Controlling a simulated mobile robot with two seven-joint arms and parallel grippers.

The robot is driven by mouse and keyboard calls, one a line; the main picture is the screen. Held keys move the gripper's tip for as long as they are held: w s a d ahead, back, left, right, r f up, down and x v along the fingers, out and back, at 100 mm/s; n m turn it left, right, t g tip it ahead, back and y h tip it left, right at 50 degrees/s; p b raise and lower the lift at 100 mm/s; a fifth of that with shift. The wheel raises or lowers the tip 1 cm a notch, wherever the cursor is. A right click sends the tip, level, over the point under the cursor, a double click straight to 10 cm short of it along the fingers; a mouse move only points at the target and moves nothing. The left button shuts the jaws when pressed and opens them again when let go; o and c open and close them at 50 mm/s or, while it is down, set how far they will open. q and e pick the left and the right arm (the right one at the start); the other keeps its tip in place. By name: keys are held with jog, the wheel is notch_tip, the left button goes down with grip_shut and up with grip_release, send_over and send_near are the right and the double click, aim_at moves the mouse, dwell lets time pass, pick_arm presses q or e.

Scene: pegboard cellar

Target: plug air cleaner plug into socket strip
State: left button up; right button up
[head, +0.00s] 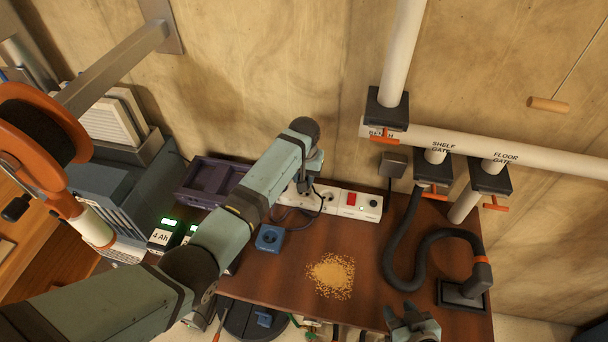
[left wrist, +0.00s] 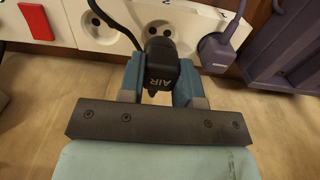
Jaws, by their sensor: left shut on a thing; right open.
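The white socket strip (head: 372,214) lies along the back of the bench, with a red switch. My left gripper (left wrist: 160,88) is shut on a black plug (left wrist: 160,66) marked AIR, with its black cord rising behind. In the left wrist view the plug is just in front of a round socket (left wrist: 157,28) and partly covers it. I cannot tell whether they touch. A neighbouring socket (left wrist: 93,17) is empty, and a purple plug (left wrist: 216,53) sits on the strip on the other side. In the head view my arm hides most of the held plug. My right gripper (head: 412,322) is open and empty at the front edge.
A purple crate (head: 205,182) stands left of the strip, and a blue block (head: 269,238) lies in front of it. A sawdust patch (head: 332,276) is mid-bench. A black hose (head: 388,262) and pipes with gates stand at the right.

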pick_arm(q)
jog(key=shift+f, duration=1.75)
dwell(2.6)
dwell(0.6)
jog(key=o, duration=1.6)
jog(key=shift+c, duration=0.2)
jog(key=shift+r, duration=0.15)
jog(key=shift+r, duration=3.4)
